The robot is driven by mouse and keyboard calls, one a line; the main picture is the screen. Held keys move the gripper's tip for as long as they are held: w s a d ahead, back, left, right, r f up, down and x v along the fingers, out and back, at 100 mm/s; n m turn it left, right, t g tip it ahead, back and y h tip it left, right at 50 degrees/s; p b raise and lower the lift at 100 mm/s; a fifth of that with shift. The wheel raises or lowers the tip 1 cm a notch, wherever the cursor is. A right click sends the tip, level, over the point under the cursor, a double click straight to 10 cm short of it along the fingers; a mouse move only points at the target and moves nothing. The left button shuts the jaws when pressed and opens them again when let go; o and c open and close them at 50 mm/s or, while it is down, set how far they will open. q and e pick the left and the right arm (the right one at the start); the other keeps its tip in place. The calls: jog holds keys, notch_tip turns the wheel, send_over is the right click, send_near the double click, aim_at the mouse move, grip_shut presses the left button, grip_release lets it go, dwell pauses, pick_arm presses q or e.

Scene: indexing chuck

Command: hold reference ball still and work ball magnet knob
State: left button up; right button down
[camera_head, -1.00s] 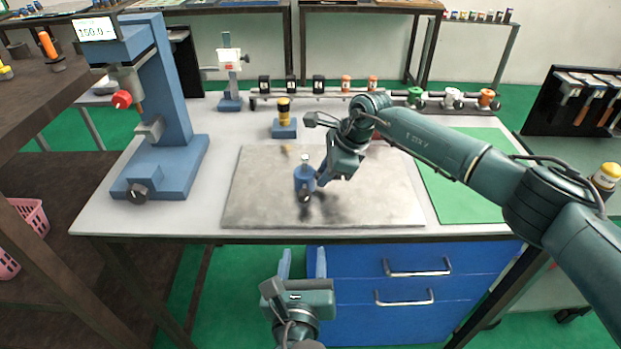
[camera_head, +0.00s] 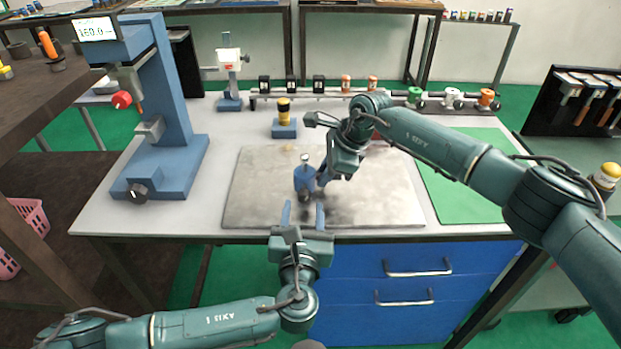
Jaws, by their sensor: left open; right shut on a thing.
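The reference ball stands on the grey plate (camera_head: 380,205): a small pale ball (camera_head: 304,157) tops a blue base (camera_head: 304,178), with a dark round knob (camera_head: 304,196) low on its near side. My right gripper (camera_head: 322,178) is shut on the base from the right; its fingers are partly hidden. My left gripper (camera_head: 303,214) is open and empty, fingers pointing away from me, over the plate's front edge and just nearer than the knob. It appears apart from the knob.
A blue measuring stand (camera_head: 175,100) is at the left, showing a lit display (camera_head: 95,29). A small blue block with a yellow-black piece (camera_head: 284,118) stands behind the plate. A rack of several small parts runs along the back. A green mat (camera_head: 465,190) lies right.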

pick_arm(q)
jog(key=shift+w, duration=1.2)
jog(key=c, duration=1)
jog(key=n, duration=0.3)
jog(key=shift+f, duration=0.1)
jog(key=n, duration=0.3)
jog(key=shift+n, duration=0.3)
jog(key=o, duration=1)
